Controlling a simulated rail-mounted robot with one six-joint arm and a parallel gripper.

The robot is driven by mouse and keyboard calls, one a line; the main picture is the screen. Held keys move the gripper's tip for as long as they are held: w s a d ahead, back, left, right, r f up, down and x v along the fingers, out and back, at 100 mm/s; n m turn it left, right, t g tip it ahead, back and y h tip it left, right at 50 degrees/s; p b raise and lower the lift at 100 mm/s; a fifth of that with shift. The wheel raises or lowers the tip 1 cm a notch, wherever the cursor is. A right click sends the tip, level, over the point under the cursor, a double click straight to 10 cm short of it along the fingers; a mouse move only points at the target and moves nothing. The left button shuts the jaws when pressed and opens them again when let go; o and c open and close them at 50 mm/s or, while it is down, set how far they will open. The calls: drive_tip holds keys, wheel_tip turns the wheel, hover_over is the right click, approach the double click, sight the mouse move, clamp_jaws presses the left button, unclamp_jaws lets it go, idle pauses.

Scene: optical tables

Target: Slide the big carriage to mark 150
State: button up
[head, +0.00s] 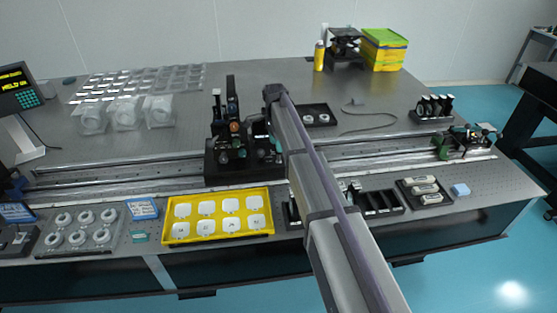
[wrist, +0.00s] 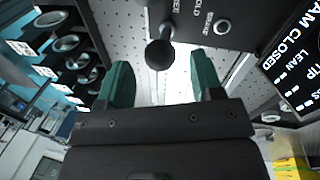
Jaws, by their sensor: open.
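The big carriage (head: 238,165) is a wide black base carrying upright optic mounts, on the long rail (head: 120,177) left of my arm in the head view. In the wrist view a dark panel (wrist: 222,50) shows the words HOLD and BRAKE, with a round black knob (wrist: 160,55) beside them. My gripper (wrist: 160,72) has two green fingers, open, one on each side of the knob in the picture. I see no contact, and cannot tell the depth between them. In the head view my arm hides the gripper's fingers. No mark 150 is readable.
A smaller carriage (head: 462,143) stands on the rail's right end. A yellow tray (head: 168,230) and a black slotted rack (head: 385,207) lie in front of the rail. Left of the big carriage the rail looks clear.

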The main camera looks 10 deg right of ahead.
drive_tip(key=f, duration=0.2)
drive_tip(key=b, duration=0.1)
drive_tip(key=shift+s+f, duration=0.25)
drive_tip(key=shift+f, duration=0.15)
drive_tip(key=shift+r, duration=0.2)
clamp_jaws()
